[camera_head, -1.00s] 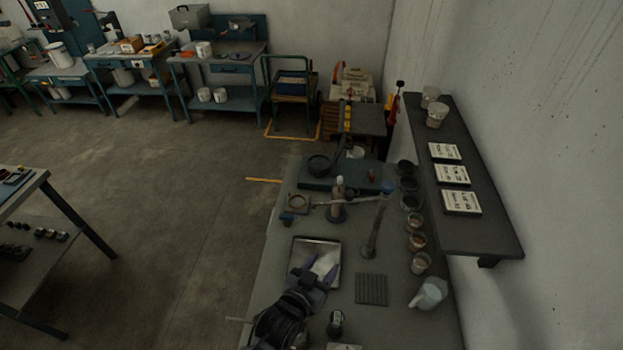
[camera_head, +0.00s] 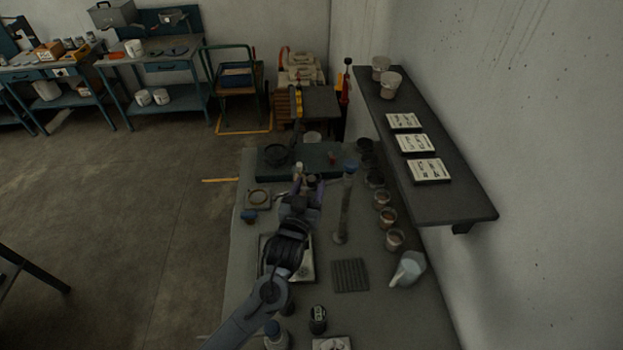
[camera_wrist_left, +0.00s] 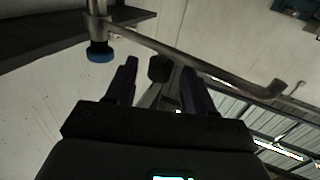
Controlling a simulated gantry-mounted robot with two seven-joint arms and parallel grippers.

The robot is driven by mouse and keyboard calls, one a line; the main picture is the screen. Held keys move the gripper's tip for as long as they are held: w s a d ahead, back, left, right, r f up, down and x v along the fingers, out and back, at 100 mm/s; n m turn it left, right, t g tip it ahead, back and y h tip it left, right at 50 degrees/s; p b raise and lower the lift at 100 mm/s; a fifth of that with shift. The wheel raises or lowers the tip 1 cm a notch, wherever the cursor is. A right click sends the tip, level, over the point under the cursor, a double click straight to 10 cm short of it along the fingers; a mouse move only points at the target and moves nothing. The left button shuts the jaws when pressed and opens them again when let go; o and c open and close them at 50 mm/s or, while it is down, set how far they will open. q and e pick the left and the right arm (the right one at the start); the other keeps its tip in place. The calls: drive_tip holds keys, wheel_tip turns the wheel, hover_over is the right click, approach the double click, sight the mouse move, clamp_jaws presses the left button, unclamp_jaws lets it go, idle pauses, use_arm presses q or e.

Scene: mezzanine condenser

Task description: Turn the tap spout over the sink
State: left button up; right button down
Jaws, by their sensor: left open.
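The tap column (camera_head: 343,215) stands upright on the bench with a blue knob (camera_head: 350,168) at its top. In the left wrist view its spout (camera_wrist_left: 215,70) runs from the blue-capped post (camera_wrist_left: 99,50) across to a bent end at the right. The sink (camera_head: 307,267), a shallow square basin, lies left of the column, largely hidden by my left arm. My left gripper (camera_head: 307,184) is open beyond the sink, near the spout. In the left wrist view the fingers (camera_wrist_left: 158,72) point toward the spout, which crosses close past their tips; contact cannot be told. My right gripper is out of view.
Several jars (camera_head: 382,198) line the bench's right side below a wall shelf (camera_head: 455,205). A ribbed mat (camera_head: 350,275), a white jug (camera_head: 408,269) and a dark jar (camera_head: 318,318) stand nearer. A dark pan (camera_head: 276,154) is at the back. Open floor lies left.

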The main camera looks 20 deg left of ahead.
use_arm(q)
drive_tip(key=shift+w+a, duration=0.15)
drive_tip(key=shift+w, duration=1.25)
clamp_jaws()
